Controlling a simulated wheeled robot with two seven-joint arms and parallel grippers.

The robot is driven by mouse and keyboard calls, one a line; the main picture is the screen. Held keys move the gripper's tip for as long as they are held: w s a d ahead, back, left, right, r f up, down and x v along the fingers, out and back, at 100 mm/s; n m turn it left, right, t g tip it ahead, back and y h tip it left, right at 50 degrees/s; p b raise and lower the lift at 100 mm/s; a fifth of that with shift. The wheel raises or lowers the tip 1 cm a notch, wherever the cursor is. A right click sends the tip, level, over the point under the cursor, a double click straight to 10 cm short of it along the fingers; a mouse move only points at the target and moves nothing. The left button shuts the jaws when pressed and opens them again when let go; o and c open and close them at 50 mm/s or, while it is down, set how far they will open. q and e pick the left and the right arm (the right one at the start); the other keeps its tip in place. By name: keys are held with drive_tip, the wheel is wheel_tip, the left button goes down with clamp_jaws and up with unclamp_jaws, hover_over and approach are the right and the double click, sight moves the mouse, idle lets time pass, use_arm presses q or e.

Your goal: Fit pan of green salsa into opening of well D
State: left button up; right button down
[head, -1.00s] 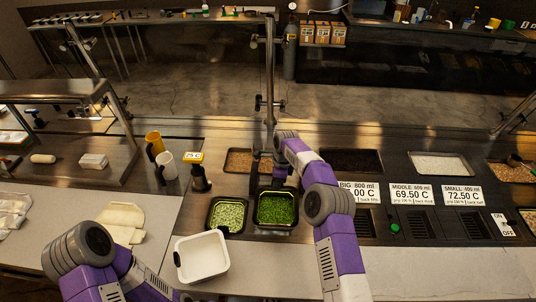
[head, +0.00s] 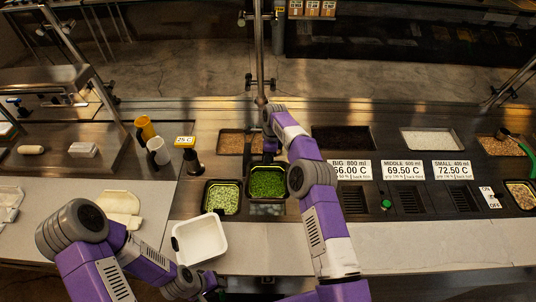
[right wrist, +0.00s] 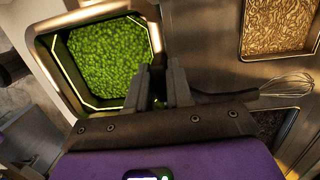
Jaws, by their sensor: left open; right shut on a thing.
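The pan of green salsa (head: 267,183) is a dark square pan of bright green bits at the counter's middle, beside a pan of paler green bits (head: 222,198). In the right wrist view the salsa pan (right wrist: 108,55) fills the upper left. My right gripper (right wrist: 158,88) is shut on its near rim. In the head view my right arm partly hides this grip. Bare metal shows just in front of the pan; I cannot tell if it is clear of the counter. My left gripper (head: 212,284) is open, low in the head view near the white tub. No well letter is readable.
A white tub (head: 200,240) stands at the front edge. A brown-filled pan (head: 238,143), a dark-filled well (head: 342,138) and a white-filled pan (head: 432,139) lie behind. A whisk (right wrist: 285,85) lies near the salsa pan. A metal post (head: 260,60) rises behind.

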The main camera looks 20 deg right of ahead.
use_arm(q)
drive_tip(key=b, duration=0.3)
hover_over(223, 294)
drive_tip(key=shift+a+f, duration=0.2)
drive_tip(key=shift+f, duration=0.85)
drive_tip(key=shift+a+f, duration=0.15)
drive_tip(key=shift+f, duration=0.85)
use_arm(e)
drive_tip(key=shift+f, duration=2.8)
use_arm(q)
drive_tip(key=shift+s+f+b, duration=0.1)
drive_tip(key=shift+f+b, duration=0.45)
drive_tip(key=shift+b, duration=0.15)
drive_tip(key=shift+f+b, duration=2.85)
drive_tip(key=shift+b, duration=0.05)
use_arm(e)
drive_tip(key=shift+f, duration=3.8)
drive_tip(key=c, duration=0.9)
unclamp_jaws()
drive_tip(key=shift+c, duration=0.2)
use_arm(q)
wheel_tip(223, 294, up, 4)
drive_tip(key=p, duration=0.4)
drive_tip(key=shift+r, duration=0.1)
use_arm(e)
wheel_tip(223, 294, up, 8)
drive_tip(key=d, duration=0.1)
drive_tip(key=shift+f, duration=0.2)
